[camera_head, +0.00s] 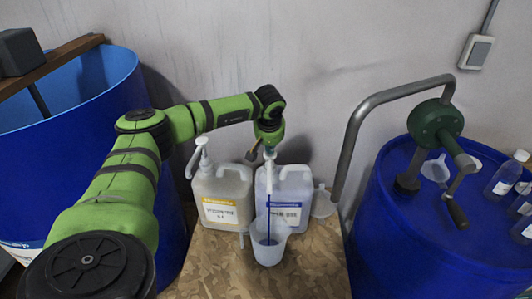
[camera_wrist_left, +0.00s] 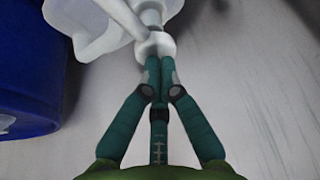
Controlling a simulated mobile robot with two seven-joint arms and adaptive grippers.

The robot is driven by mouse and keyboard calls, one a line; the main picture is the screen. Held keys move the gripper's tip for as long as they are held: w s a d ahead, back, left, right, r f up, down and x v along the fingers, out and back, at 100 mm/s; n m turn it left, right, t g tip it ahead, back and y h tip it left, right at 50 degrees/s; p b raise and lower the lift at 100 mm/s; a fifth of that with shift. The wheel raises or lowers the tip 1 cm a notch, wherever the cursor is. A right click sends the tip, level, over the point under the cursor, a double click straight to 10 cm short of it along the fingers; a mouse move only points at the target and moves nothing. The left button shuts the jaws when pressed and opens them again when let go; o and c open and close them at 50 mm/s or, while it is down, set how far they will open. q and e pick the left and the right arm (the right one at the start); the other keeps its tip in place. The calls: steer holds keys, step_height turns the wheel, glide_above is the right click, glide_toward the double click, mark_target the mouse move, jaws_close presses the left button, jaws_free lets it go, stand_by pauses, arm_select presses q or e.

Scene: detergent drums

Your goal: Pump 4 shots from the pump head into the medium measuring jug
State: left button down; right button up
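A white container with a blue label (camera_head: 286,205) stands on the patterned board, its white pump head (camera_head: 270,155) on top. My left gripper (camera_head: 268,148) is over this pump head. In the left wrist view its fingers (camera_wrist_left: 153,62) are drawn together, with the tips against the white pump head (camera_wrist_left: 154,46); nothing shows between them. A translucent measuring jug (camera_head: 269,250) stands upright in front of the container, below the pump. A thin blue streak (camera_head: 268,205) runs from under the pump head down into the jug. My right gripper is not in view.
A second container with a yellow label (camera_head: 224,208) and its own white pump stands to the left. A translucent funnel (camera_head: 322,204) is at the right. Blue drums flank the board (camera_head: 300,270); the right drum (camera_head: 420,260) carries a crank pump (camera_head: 436,122) and bottles.

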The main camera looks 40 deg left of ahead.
arm_select(q)
steer(key=shift+r+p, duration=2.4)
steer(key=shift+r, duration=0.35)
step_height(320, 180, up, 6)
steer(key=p, duration=0.5)
